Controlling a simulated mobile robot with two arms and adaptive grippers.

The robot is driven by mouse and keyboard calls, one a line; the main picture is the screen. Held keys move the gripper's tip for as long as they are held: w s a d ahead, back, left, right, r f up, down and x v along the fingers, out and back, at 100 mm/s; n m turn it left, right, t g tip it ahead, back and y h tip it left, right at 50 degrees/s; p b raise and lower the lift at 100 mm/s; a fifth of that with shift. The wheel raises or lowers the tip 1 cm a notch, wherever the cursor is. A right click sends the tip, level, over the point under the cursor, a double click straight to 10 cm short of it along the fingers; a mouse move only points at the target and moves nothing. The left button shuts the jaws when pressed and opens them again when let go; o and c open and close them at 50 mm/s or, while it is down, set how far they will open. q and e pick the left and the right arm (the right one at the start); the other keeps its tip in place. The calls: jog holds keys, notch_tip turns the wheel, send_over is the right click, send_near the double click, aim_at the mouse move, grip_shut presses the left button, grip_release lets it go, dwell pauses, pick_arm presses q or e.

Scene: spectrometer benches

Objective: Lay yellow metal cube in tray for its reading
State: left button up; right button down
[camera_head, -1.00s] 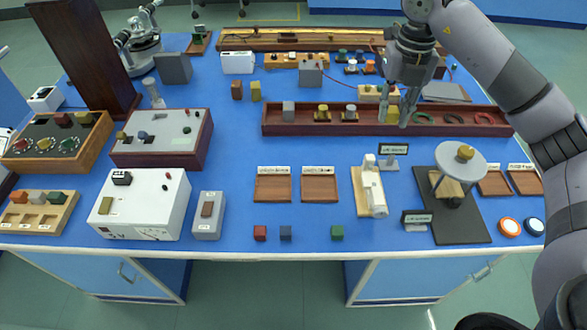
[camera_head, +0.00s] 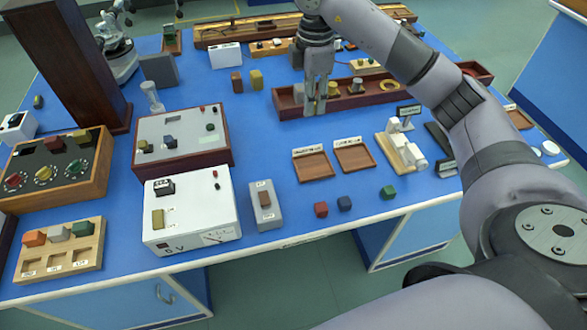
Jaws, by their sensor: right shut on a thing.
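My right gripper (camera_head: 316,108) hangs over the left part of the long red-brown rack. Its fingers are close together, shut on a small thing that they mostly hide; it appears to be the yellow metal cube. Two shallow wooden trays, a left one (camera_head: 314,168) and a right one (camera_head: 355,159), lie in front of the rack with label plates behind them. Both are empty and apart from the gripper. My left gripper is out of view.
The long rack (camera_head: 285,109) holds a grey block, a yellow piece (camera_head: 333,89) and rings. Red (camera_head: 321,210), blue (camera_head: 344,203) and green (camera_head: 388,192) cubes lie near the front edge. A white instrument (camera_head: 404,151) stands right of the trays.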

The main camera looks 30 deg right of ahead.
jog(key=p, duration=0.1)
send_over(309, 167)
notch_tip(309, 167, down, 8)
jog(key=r, duration=0.1)
notch_tip(309, 167, down, 8)
jog(key=shift+a+r+p, duration=0.1)
jog(key=shift+p, duration=0.4)
jog(key=shift+f, duration=0.7)
notch_tip(309, 167, down, 3)
jog(key=shift+f+p, duration=0.2)
jog(key=shift+p, duration=0.1)
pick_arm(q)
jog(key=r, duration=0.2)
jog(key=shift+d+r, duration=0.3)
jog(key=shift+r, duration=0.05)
pick_arm(e)
jog(key=shift+f, duration=0.25)
jog(key=shift+f, duration=0.15)
jog(key=c, duration=1.4)
grip_release()
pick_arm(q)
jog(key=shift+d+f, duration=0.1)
pick_arm(e)
jog(key=shift+o, duration=0.2)
